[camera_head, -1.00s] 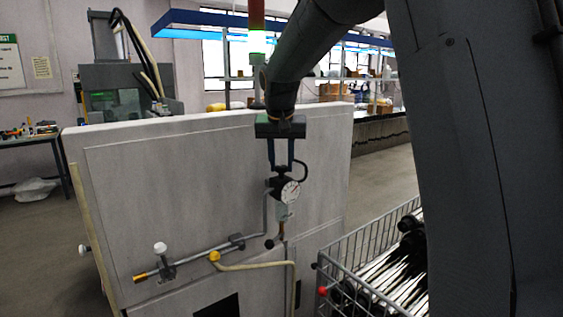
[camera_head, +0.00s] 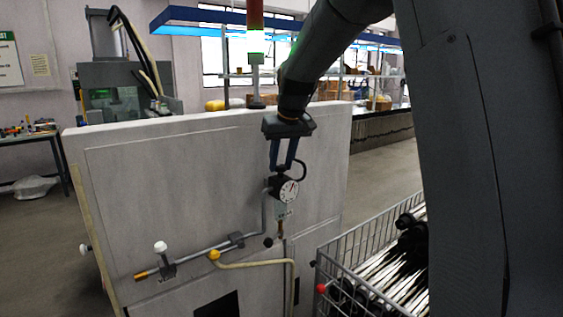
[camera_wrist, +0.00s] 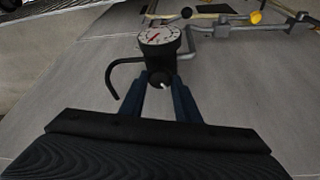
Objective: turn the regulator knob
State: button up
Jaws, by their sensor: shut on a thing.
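The regulator is fixed to the pale machine panel (camera_head: 170,180). Its round white gauge (camera_head: 289,190) has a red needle and also shows in the wrist view (camera_wrist: 159,35). The dark regulator knob (camera_wrist: 160,78) sits on the regulator's top, between my fingers. My gripper (camera_head: 282,170) reaches down from above and is shut on the knob, its blue-grey fingers on either side. In the wrist view my gripper (camera_wrist: 160,92) shows the same. In the head view the knob is mostly hidden by the fingers.
A grey pipe with a white knob (camera_head: 160,247) and a pale tube with a yellow fitting (camera_head: 214,255) run across the panel below. A wire basket (camera_head: 345,250) of dark rods stands right of the panel.

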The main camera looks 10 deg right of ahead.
aim_at(285, 180)
jog(key=shift+r, duration=0.1)
jog(key=o, duration=1)
jog(key=shift+b+v, duration=1.2)
jog(key=shift+v, duration=2.6)
jog(key=s+f+g, duration=0.1)
jog(key=s+f, duration=0.8)
jog(key=f, duration=0.1)
jog(key=s+f+m+g, duration=0.1)
jog(key=s+f, duration=0.9)
jog(key=s+f+g+b, duration=0.1)
jog(key=s+f, duration=0.8)
jog(key=f, duration=0.1)
jog(key=shift+s+a+f+m+h, duration=0.1)
jog(key=shift+s+m+h, duration=0.2)
